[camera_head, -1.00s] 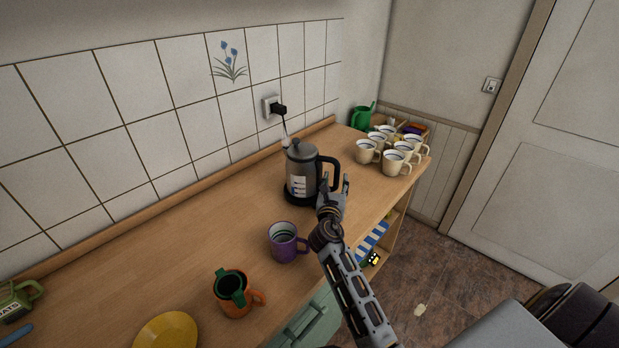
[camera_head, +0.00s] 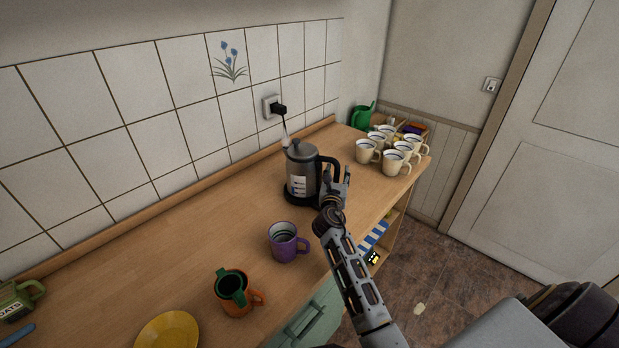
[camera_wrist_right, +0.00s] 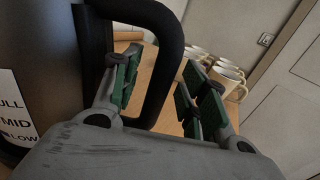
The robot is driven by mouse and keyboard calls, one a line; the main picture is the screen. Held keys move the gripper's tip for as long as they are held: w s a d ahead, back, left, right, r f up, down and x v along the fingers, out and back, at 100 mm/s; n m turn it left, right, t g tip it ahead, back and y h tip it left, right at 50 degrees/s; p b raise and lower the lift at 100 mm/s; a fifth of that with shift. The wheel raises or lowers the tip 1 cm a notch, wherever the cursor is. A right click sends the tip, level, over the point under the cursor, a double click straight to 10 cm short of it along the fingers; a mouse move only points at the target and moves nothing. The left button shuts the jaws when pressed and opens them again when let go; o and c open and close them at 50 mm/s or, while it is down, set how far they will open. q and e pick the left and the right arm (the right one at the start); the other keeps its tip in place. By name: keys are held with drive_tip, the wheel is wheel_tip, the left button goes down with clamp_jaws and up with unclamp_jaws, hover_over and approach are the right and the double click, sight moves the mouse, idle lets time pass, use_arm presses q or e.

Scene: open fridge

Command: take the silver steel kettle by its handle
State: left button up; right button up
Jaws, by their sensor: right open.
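The silver steel kettle (camera_head: 301,172) stands upright on its dark base on the wooden counter. Its black handle (camera_head: 330,163) is on its right side. In the right wrist view the kettle body (camera_wrist_right: 42,70) fills the left, with FULL, MID and LOW marks on a white label, and the handle (camera_wrist_right: 170,60) loops across the middle. My right gripper (camera_head: 338,174) is open at the handle. In the wrist view its green-padded fingers (camera_wrist_right: 158,92) are apart, with the handle's lower part between them; I cannot tell whether they touch it. My left gripper is out of view.
A purple mug (camera_head: 285,242), an orange mug (camera_head: 236,294) and a yellow plate (camera_head: 168,331) are on the near counter. Several cream mugs (camera_head: 394,162) stand right of the kettle. A plug (camera_head: 277,109) with a cord is on the wall behind.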

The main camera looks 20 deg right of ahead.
clamp_jaws()
idle(0.3)
drive_tip(key=shift+w+r, duration=0.1)
drive_tip(key=shift+r, duration=0.1)
drive_tip(key=shift+r, duration=0.1)
drive_tip(key=shift+r+p, duration=0.3)
drive_tip(key=shift+r, duration=0.55)
drive_tip(key=shift+r+p, duration=0.65)
drive_tip(key=shift+r, duration=3.4)
